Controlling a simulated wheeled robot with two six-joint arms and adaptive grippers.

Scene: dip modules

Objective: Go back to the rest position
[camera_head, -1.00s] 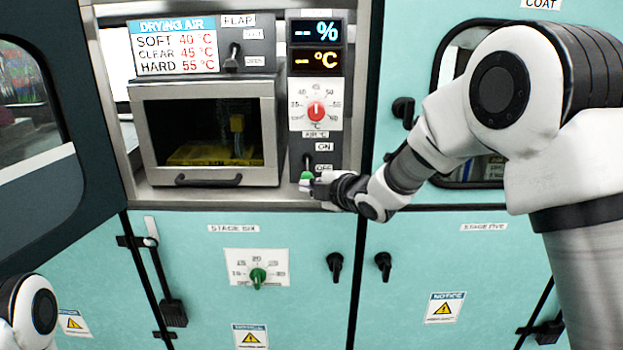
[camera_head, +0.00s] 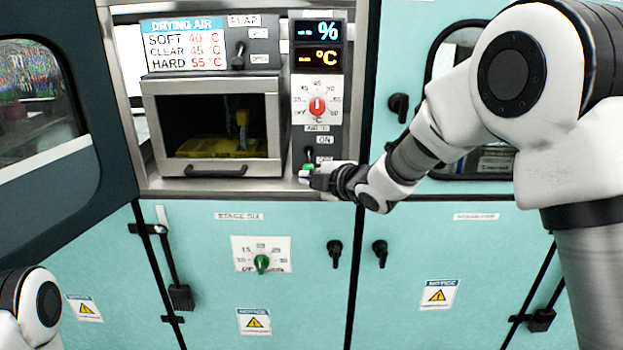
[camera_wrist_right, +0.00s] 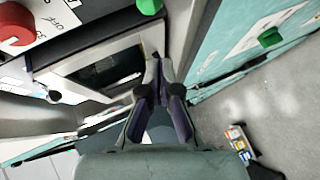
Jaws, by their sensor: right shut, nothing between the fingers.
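My right gripper (camera_head: 312,179) is shut and empty. In the head view it is in front of the lower end of the control column, close to a green button (camera_head: 309,167) below the ON/OFF toggle. It also shows in the right wrist view (camera_wrist_right: 154,62), fingers together, with the green button (camera_wrist_right: 149,6) above and apart from the fingertips. My left arm (camera_head: 38,305) shows only as a white and black link at the lower left of the head view; its gripper is out of view.
A drying oven (camera_head: 212,170) with a front handle stands left of the control column. A red dial (camera_head: 317,106) sits on the column. Below, teal cabinet doors carry a green dial (camera_head: 262,263) and black knobs (camera_head: 334,250). An open dark door (camera_head: 50,200) stands at the left.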

